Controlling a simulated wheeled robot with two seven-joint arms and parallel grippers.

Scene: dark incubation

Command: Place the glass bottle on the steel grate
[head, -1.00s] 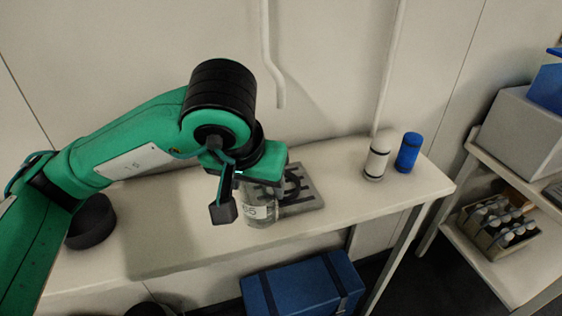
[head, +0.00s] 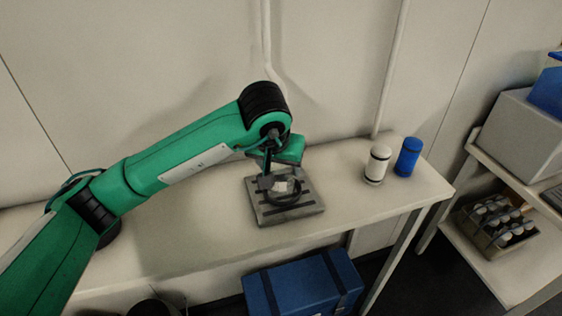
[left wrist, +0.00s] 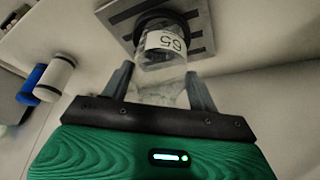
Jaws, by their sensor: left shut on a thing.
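The clear glass bottle (head: 284,187) with a white label is over the steel grate (head: 265,216), a flat grey slotted plate on the bench. In the left wrist view the bottle (left wrist: 163,62) shows its "65" label, with a dark ring around its far end, against the grate (left wrist: 202,28). My left gripper (head: 273,180) is shut on the bottle, its fingers (left wrist: 160,88) on either side. Part of the bottle is hidden behind the gripper in the head view. I cannot tell whether its base touches the grate. My right gripper is not in view.
A white bottle (head: 377,164) and a blue bottle (head: 408,156) stand on the bench to the right of the grate. A blue box (head: 302,288) is below the bench. A rack (head: 497,225) of small bottles is on the right shelf. The bench's front is clear.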

